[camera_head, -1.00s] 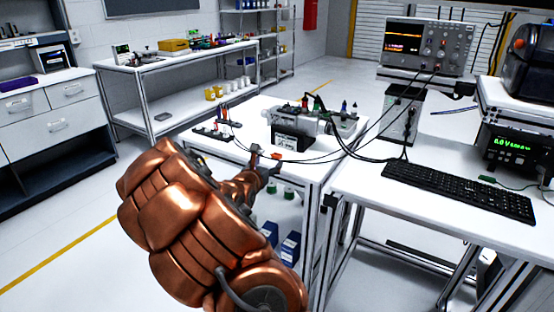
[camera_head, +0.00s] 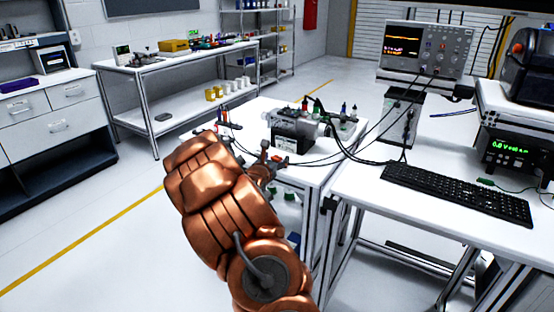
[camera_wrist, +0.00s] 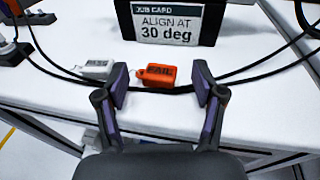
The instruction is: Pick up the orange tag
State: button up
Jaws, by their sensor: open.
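The orange tag (camera_wrist: 158,76), with dark lettering that looks like "FAIL", lies on the white table near its front edge in the wrist view. My gripper (camera_wrist: 163,80) is open, with one finger to the left of the tag and one to the right. The tag shows between the fingertips, apart from both. In the head view my gripper (camera_head: 272,160) is over the front of the small table, and the tag is hard to make out there.
A white tag (camera_wrist: 97,69) lies just left of the left finger. Black cables (camera_wrist: 255,72) run beside the tags. A job card (camera_wrist: 167,24) reading "ALIGN AT 30 deg" stands behind. A keyboard (camera_head: 458,192) lies on the right bench.

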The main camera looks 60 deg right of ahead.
jog(key=c, duration=1)
jog(key=shift+o, duration=0.2)
